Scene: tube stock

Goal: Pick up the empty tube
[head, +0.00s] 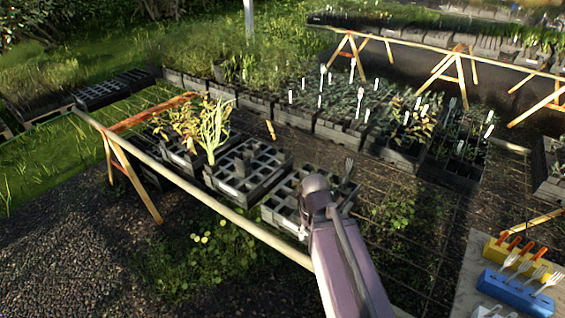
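Black gridded crates stand on the wire bench at centre left. A dark upright tube (241,166) stands up out of the middle crate (262,185), with no plant visible in it. Another dark tube shape (347,172) rises at the right of the front crate (278,211), beside my arm. It is too small and dark to tell whether either is empty. My arm reaches up from the bottom, and its end, my gripper (307,212), is over the front crate. The fingers cannot be made out against the dark crate, and the arm hides part of that crate.
A left crate (172,150) holds yellowing and green plants. Planted crates (345,125) with white labels line the back. A wooden rail (200,190) edges the bench. A yellow block (508,258) and a blue block (515,293) with small tools sit at lower right.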

